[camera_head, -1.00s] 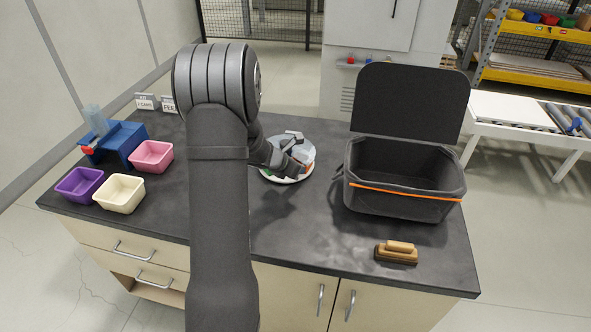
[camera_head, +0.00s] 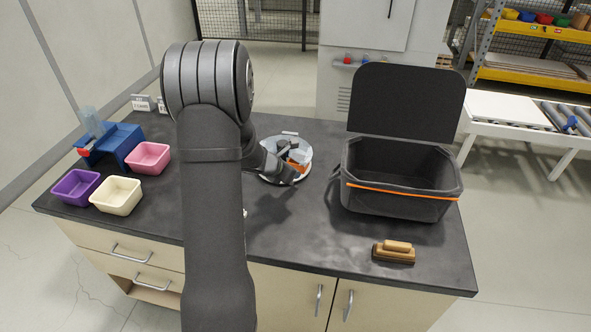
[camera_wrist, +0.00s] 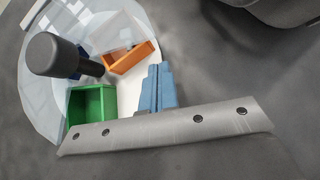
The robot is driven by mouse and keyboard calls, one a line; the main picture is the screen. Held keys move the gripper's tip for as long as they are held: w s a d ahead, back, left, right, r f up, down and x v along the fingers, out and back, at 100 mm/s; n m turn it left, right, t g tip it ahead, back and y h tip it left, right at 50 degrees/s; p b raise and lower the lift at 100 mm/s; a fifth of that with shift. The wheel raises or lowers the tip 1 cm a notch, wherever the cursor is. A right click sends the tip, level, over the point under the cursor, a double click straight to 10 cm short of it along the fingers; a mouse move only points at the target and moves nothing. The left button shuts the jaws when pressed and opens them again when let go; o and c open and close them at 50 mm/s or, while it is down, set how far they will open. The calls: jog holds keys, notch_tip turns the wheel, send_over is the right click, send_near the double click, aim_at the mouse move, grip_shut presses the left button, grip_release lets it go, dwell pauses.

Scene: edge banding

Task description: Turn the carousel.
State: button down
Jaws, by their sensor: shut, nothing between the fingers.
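The carousel (camera_head: 308,150) is a round white plate with a clear, glassy cover, standing on the dark bench behind my forearm. It fills the upper left of the wrist view (camera_wrist: 40,105). An orange open bin (camera_wrist: 132,57) and a green open bin (camera_wrist: 92,103) show on it. A black round-ended knob (camera_wrist: 52,55) stands up at its left. My gripper (camera_wrist: 159,68) has blue fingers pressed together, with nothing between them, over the carousel's edge beside the bins. Contact with the carousel cannot be told. In the head view my wrist hides the plate's near left part.
A black lidded crate (camera_head: 400,203) stands open at right, with a wooden brush (camera_head: 393,252) in front. Purple (camera_head: 77,186), cream (camera_head: 116,195) and pink (camera_head: 148,158) bins and a blue device (camera_head: 112,142) sit at left.

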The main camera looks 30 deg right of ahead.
jog(key=shift+s+a, duration=0.6)
jog(key=shift+a, duration=0.35)
jog(key=s+a+r, duration=0.4)
jog(key=a+r, duration=0.1)
jog(key=r, duration=0.2)
jog(key=w+d+r+m+y, duration=0.1)
jog(key=w+m+y, duration=0.15)
jog(key=m, duration=1.35)
jog(key=w+d+r+m+y, duration=0.1)
jog(key=m+y, duration=0.2)
jog(key=m, duration=1.2)
jog(key=shift+t, duration=0.3)
jog(key=x, duration=0.9)
jog(key=shift+w+d+f, duration=0.15)
jog(key=shift+d, duration=0.05)
jog(key=shift+w+d, duration=0.35)
jog(key=shift+d, duration=0.15)
jog(key=shift+w+d, duration=0.35)
jog(key=shift+d, duration=0.2)
jog(key=shift+w+d, duration=0.45)
jog(key=shift+d, duration=0.2)
